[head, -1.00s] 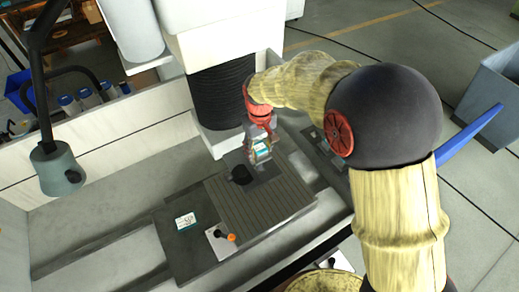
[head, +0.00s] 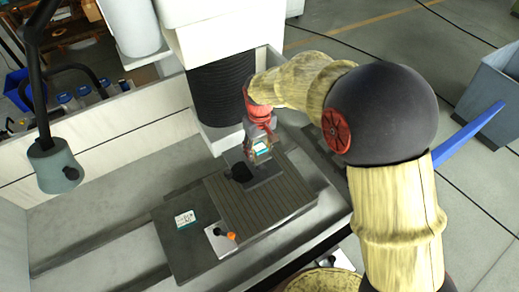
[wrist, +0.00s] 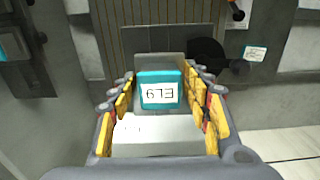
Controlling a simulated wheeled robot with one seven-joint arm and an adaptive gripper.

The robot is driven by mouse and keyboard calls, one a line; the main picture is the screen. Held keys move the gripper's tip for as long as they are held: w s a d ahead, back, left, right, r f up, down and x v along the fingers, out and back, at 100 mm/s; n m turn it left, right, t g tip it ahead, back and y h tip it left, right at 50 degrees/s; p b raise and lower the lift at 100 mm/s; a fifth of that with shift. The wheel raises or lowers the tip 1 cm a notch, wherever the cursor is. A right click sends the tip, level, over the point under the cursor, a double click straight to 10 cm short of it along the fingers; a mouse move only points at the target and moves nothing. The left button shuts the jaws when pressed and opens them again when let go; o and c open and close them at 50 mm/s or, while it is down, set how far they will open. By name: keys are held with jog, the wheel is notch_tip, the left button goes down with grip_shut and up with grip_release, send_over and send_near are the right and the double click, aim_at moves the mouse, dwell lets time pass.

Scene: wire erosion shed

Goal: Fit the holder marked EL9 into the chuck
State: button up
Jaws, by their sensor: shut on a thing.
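The EL9 holder (wrist: 160,128) is a pale grey block with a teal tag, whose EL9 lettering appears upside down in the wrist view. My gripper (wrist: 160,112) is shut on it, with yellow-padded fingers on both sides. In the head view my gripper (head: 260,142) is over a dark grey square block (head: 268,176) on the ribbed plate. This block, which looks like the chuck, also shows just beyond the tag in the wrist view (wrist: 160,62). The holder's underside is hidden, so I cannot tell whether it touches the block.
A black round shape (head: 240,172) lies beside the block. The ribbed plate (head: 262,212) carries them. A lamp (head: 54,166) hangs left. A black bellows column (head: 220,95) stands close behind my gripper.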

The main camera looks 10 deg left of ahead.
jog(key=shift+f, duration=0.1)
jog(key=shift+f+b, duration=0.8)
jog(key=shift+f, duration=0.5)
jog(key=shift+f, duration=0.1)
jog(key=shift+f+b, duration=0.85)
jog(key=shift+f, duration=0.55)
jog(key=shift+f, duration=0.15)
jog(key=shift+f, duration=0.25)
jog(key=o, duration=1.6)
